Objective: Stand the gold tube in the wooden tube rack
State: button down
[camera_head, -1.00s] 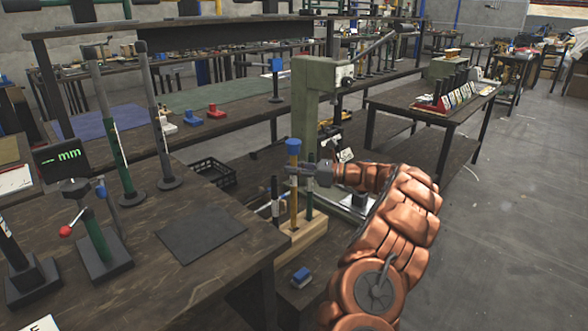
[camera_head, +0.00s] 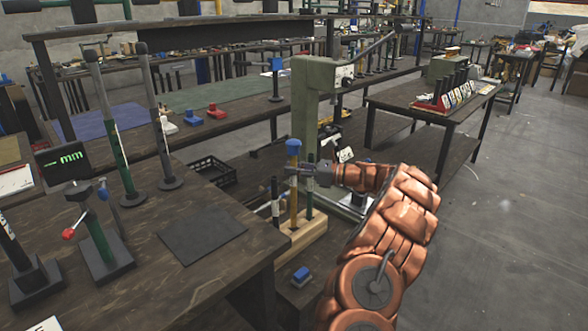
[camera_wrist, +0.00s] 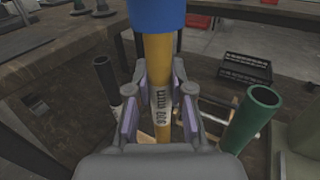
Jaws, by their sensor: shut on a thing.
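The gold tube (camera_head: 293,196) has a blue cap and stands upright in the head view. It also shows in the wrist view (camera_wrist: 158,52), with dark lettering on a pale label. My gripper (camera_head: 294,170) is shut on it below the cap; the fingers close on both sides of it in the wrist view (camera_wrist: 160,98). The wooden tube rack (camera_head: 306,238) lies directly below, and the tube's lower end meets the rack's outline. I cannot tell from here how deep it sits. A black tube (camera_wrist: 106,78) and a green tube (camera_wrist: 252,116) stand on either side of it.
The green press (camera_head: 306,105) stands behind. A dark mat (camera_head: 203,234) lies on the workbench at left, and a black crate (camera_head: 207,172) is behind it. Open floor is at right.

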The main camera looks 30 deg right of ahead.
aim_at(294, 192)
jog(key=shift+f+b, duration=0.75)
jog(key=shift+f, duration=3.5)
jog(key=c, duration=1)
grip_release()
jog(key=shift+o, duration=0.2)
jog(key=v, duration=1.2)
